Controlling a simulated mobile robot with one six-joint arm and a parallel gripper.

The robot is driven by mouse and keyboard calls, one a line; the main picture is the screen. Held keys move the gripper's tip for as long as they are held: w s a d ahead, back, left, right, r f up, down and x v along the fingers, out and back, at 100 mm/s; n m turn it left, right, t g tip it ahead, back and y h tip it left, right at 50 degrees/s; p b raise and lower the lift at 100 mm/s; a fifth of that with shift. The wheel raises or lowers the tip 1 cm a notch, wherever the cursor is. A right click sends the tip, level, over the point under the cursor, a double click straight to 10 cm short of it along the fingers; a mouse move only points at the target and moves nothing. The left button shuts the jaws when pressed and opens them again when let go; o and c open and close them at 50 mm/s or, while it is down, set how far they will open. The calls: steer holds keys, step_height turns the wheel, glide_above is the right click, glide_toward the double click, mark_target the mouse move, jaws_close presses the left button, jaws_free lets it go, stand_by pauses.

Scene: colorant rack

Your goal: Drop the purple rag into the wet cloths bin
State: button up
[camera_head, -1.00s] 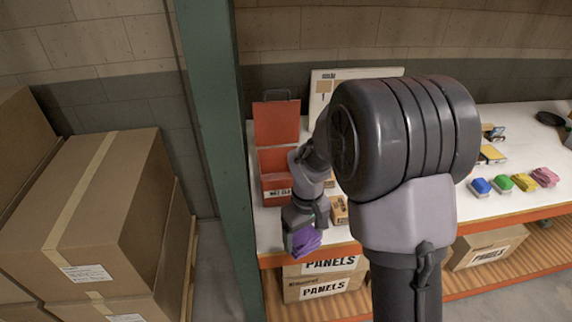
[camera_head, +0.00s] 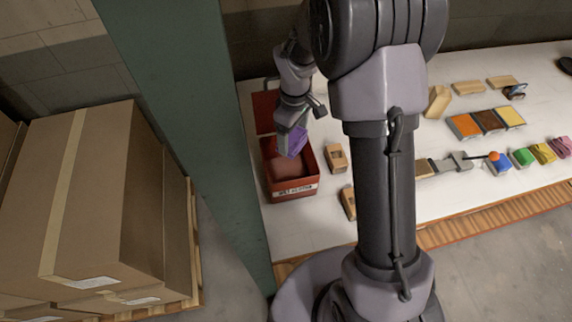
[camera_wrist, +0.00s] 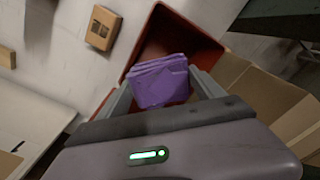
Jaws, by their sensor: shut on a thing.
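The purple rag (camera_head: 296,141) is a folded cloth held in my gripper (camera_head: 290,137), which is shut on it. The wrist view shows the rag (camera_wrist: 161,81) between the two fingers of my gripper (camera_wrist: 163,93). The wet cloths bin (camera_head: 293,189) is a red open box with a white label on its front and a raised red lid behind it. The rag is over the bin's opening in both views. In the wrist view the bin (camera_wrist: 199,45) lies behind and below the rag, and the rag hides part of its inside.
A green post (camera_head: 190,120) stands close to the left of the bin. Wooden blocks (camera_head: 336,157) lie just right of it. Colour pads (camera_head: 486,121) and several coloured cloths (camera_head: 543,153) lie further right on the white shelf. Cardboard boxes (camera_head: 90,195) stand at the far left.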

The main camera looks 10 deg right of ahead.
step_height(320, 180, down, 5)
steer(key=b, duration=0.3)
steer(key=shift+r, duration=0.2)
steer(key=o, duration=1.3)
steer(key=shift+o, duration=0.2)
steer(key=shift+r, duration=0.15)
step_height(320, 180, up, 17)
steer(key=p, duration=0.4)
steer(key=shift+r, duration=0.1)
